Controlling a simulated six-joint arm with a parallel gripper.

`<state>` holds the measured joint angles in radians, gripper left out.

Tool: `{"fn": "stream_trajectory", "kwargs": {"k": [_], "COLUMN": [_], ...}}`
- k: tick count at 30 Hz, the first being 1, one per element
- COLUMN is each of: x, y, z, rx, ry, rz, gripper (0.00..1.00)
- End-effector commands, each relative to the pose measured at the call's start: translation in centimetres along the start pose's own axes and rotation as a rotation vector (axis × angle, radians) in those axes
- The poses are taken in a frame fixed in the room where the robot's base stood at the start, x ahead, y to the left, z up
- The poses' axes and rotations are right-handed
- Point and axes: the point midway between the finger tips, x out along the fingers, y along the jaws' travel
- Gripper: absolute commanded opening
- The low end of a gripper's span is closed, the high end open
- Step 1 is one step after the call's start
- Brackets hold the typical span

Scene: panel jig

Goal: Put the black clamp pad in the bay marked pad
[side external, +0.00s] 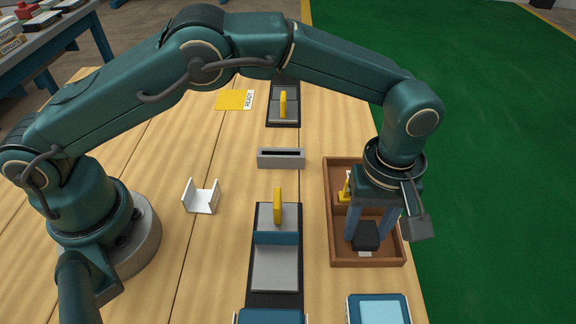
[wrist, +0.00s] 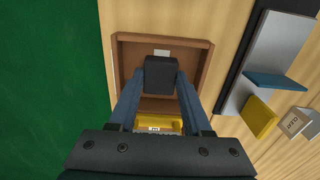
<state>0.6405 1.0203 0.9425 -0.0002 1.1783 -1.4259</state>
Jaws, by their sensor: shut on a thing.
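The black clamp pad (side external: 366,236) is between the two blue-grey fingers of my gripper (side external: 369,230), which is shut on it. The wrist view also shows the pad (wrist: 160,76) between the fingertips (wrist: 160,84). The wooden tray (side external: 332,228) has a near bay and a far bay. The pad is over or inside the near bay, beside a white label (wrist: 162,53); I cannot read the label or tell whether the pad touches the bay floor. A yellow part (side external: 344,190) sits in the far bay and also shows in the wrist view (wrist: 158,122).
Left of the tray stands a grey fixture with a blue crosspiece (side external: 275,238) and a yellow upright (side external: 278,205). A slotted grey block (side external: 281,158), a white bracket (side external: 201,196) and a yellow READY card (side external: 232,100) lie farther off. A blue-framed device (side external: 378,309) is at the near edge.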

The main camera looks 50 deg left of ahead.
Motion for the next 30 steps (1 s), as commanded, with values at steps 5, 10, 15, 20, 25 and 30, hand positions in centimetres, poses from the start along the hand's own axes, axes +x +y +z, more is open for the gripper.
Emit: {"fn": "stream_trajectory", "kwargs": {"k": [5,10,15,20,25,30], "x": [0.0,0.3,0.3,0.3,-0.7,-3.6], "y": [0.0,0.0,0.0,0.0,0.1,0.1], "z": [0.0,0.0,0.0,0.0,0.0,0.0], "rx": [0.0,0.0,0.0,0.0,0.0,0.0], "ry": [0.0,0.0,0.0,0.0,0.0,0.001], "rz": [0.0,0.0,0.0,0.0,0.003,0.006], "gripper": [0.0,0.56,0.79,0.79,0.79,0.79]}}
